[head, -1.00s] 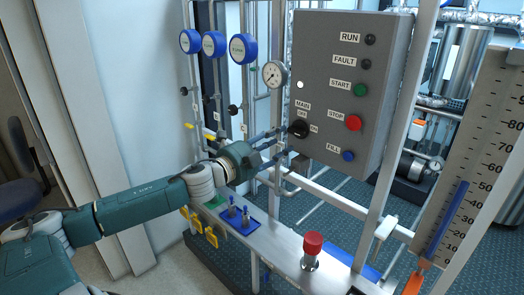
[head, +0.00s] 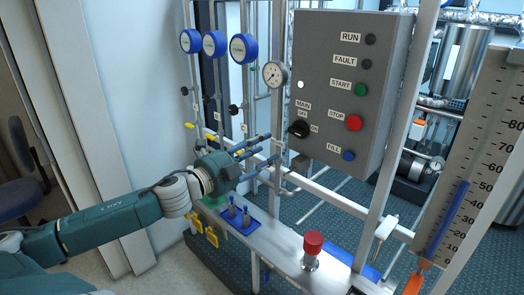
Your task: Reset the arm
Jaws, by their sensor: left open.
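My left arm comes in from the left in the head view. Its gripper (head: 267,151) is open, with its blue-grey fingers spread and nothing between them. The fingers point right, toward the grey control box (head: 335,85), and sit left of and below the black MAIN knob (head: 299,129), apart from it in the picture. The box also carries a green START button (head: 361,89), a red STOP button (head: 353,122) and a blue FILL button (head: 348,155). My right gripper does not show.
A metal bench (head: 283,253) runs below the arm, with a red mushroom button (head: 313,243) and a blue tray (head: 236,222) on it. Yellow valve handles (head: 211,236) hang at its front edge. Blue gauges (head: 243,48) stand behind. A scaled level column (head: 478,160) is at the right.

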